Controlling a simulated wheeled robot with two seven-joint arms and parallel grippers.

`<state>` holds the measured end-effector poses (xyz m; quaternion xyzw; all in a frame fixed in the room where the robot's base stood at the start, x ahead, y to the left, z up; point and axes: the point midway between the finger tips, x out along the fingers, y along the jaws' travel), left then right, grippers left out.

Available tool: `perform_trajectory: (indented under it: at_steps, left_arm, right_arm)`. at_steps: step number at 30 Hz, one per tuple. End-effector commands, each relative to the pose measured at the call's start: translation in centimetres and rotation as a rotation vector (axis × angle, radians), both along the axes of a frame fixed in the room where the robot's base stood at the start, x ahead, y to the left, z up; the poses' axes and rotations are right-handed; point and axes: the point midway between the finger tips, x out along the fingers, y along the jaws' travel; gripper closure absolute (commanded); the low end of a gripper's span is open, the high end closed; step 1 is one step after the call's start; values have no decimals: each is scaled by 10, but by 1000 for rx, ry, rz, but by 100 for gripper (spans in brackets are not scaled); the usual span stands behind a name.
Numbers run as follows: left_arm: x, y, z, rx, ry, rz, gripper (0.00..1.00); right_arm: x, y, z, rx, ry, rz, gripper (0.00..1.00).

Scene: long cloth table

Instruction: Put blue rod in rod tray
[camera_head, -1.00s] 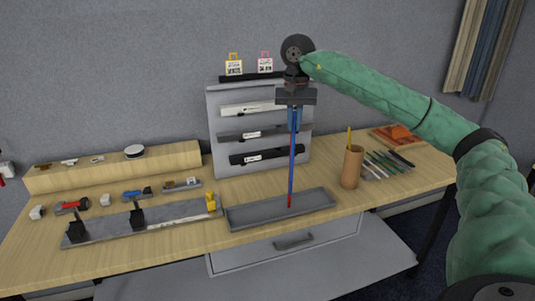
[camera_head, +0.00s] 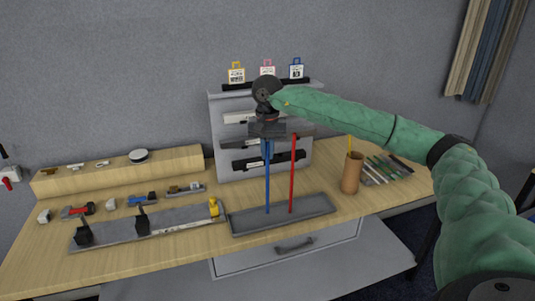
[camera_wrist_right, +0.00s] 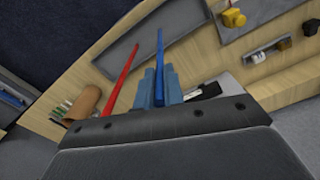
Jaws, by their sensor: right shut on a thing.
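The blue rod (camera_head: 267,188) hangs upright from my right gripper (camera_head: 267,150), which is shut on its upper part. The rod's lower end shows over the left half of the grey rod tray (camera_head: 318,212); I cannot tell whether it touches the tray floor. A red rod (camera_head: 292,180) stands upright to the right of the blue rod, its lower end at the tray. In the right wrist view the blue rod (camera_wrist_right: 160,60) sits between the blue fingers, the red rod (camera_wrist_right: 123,75) stands apart to its left, and the tray (camera_wrist_right: 128,32) lies beyond. My left gripper is out of view.
A grey rack (camera_head: 225,165) with dark and white bars stands behind the tray. A brown cup (camera_head: 352,175) and several pens (camera_head: 385,170) are at right. A long grey plate (camera_head: 178,225) with black clamps lies left, before a wooden step (camera_head: 100,180).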

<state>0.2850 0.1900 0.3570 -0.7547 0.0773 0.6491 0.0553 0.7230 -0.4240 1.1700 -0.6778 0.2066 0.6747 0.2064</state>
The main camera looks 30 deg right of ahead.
Motion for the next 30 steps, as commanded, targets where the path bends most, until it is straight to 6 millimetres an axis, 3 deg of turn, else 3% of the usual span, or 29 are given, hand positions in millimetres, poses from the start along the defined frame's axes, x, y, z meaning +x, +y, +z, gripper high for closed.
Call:
perform_trajectory:
  at_steps: [9,23,24,27,30]
  left_arm:
    - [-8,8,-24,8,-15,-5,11]
    - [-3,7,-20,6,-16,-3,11]
    - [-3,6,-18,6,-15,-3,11]
    - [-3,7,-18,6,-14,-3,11]
    - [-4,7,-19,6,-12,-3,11]
  right_arm:
    - [0,0,-20,1,1,0,100]
    - [0,0,-23,1,0,0,100]
    - [0,0,-22,1,0,0,86]
    - [0,0,-22,1,0,0,68]
    - [0,0,-22,1,1,0,68]
